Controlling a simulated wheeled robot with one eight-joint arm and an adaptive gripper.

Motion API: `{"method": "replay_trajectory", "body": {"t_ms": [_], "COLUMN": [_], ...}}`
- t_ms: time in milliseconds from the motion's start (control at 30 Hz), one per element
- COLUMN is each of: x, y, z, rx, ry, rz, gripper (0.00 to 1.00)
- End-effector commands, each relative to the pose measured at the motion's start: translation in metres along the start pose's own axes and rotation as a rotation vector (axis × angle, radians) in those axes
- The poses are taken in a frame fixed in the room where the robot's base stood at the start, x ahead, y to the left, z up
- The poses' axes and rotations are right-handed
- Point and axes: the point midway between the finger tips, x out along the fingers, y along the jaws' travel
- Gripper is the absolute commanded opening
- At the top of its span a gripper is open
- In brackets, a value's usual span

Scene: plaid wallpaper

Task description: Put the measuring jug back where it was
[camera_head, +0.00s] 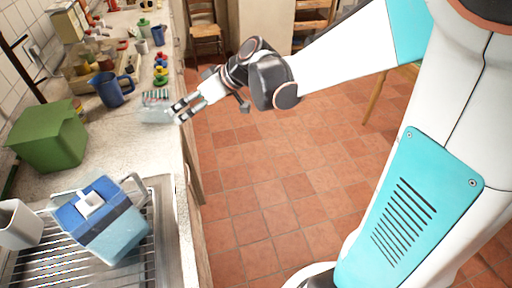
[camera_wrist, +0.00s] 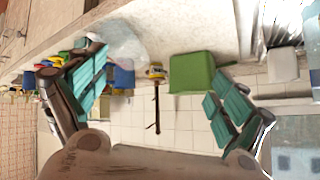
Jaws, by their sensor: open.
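A clear, see-through vessel (camera_head: 155,112), which looks like the measuring jug, is on the counter near its front edge. Its exact shape and whether it is upright are hard to tell. My gripper (camera_head: 183,108) is just right of it at the counter edge, with its fingers pointing toward it. In the wrist view my gripper (camera_wrist: 160,100) has its teal-padded fingers spread wide with nothing between them. A pale clear shape, likely the same vessel (camera_wrist: 122,42), shows beyond the left finger. Whether a fingertip touches it is unclear.
A blue jug (camera_head: 112,90) and a green box (camera_head: 50,138) are farther back on the counter. A blue-lidded pitcher (camera_head: 105,222) and a white cup (camera_head: 18,224) are on the drying rack (camera_head: 60,272). Small colourful items (camera_head: 161,70) stand beyond the vessel. Bare counter lies between vessel and rack.

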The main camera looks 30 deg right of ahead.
Motion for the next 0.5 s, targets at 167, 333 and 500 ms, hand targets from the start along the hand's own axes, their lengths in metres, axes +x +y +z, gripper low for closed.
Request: {"method": "replay_trajectory", "body": {"t_ms": [167,333,500], "x": [-0.033,-0.063,-0.093], "y": [-0.026,-0.044,-0.060], "z": [0.021,0.046,0.073], "rx": [0.082,0.157,0.225], "ry": [-0.078,-0.132,-0.166], "rz": [0.094,0.195,0.302], "gripper": [0.92,0.92,0.92]}}
